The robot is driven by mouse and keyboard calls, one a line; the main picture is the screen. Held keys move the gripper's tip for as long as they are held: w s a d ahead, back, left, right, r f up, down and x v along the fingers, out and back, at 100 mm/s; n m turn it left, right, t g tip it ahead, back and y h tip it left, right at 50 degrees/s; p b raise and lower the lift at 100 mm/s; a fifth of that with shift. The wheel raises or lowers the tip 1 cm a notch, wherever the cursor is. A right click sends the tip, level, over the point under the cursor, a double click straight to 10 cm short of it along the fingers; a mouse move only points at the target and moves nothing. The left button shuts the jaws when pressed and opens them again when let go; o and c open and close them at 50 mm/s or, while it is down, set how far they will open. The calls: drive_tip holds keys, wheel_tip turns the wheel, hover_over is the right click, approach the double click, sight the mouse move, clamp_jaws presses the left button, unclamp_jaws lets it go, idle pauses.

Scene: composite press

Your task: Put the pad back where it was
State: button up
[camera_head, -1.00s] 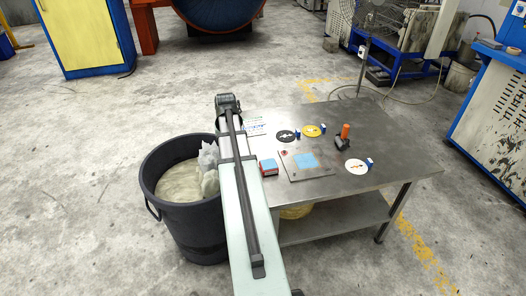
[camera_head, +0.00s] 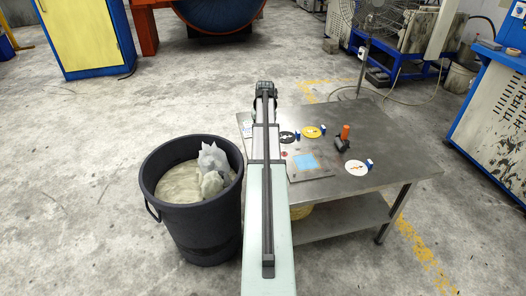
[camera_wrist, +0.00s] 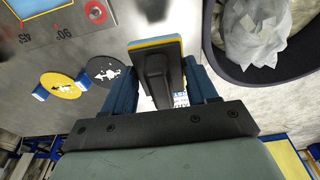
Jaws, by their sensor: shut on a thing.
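My gripper (camera_wrist: 158,68) is shut on a pad (camera_wrist: 154,45) with a black grip and a thin yellow and blue layered edge. The dark blue fingers stand on both sides of the grip. The pad is held clear of the surfaces below, near the table's left edge. In the head view my arm hides the gripper and the pad. On the table (camera_head: 375,120) are a black disc (camera_head: 288,136), a yellow disc (camera_head: 312,132) and a white disc (camera_head: 355,167). The black disc (camera_wrist: 104,71) and yellow disc (camera_wrist: 60,86) also show in the wrist view.
A metal plate with a light blue square (camera_head: 305,162) lies on the table, with an orange-handled tool (camera_head: 344,137) to its right. Small blue blocks stand beside the discs. A dark bin (camera_head: 190,235) with a pale bag stands left of the table. The table's right part is clear.

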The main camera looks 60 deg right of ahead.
drive_tip(key=shift+f, duration=4.95)
drive_tip(key=shift+f, duration=0.1)
drive_tip(key=o, duration=1.1)
drive_tip(key=r, duration=0.4)
drive_tip(key=s+a+r, duration=0.1)
drive_tip(key=r, duration=0.7)
drive_tip(key=shift+s+a, duration=0.15)
drive_tip(key=shift+a, duration=0.05)
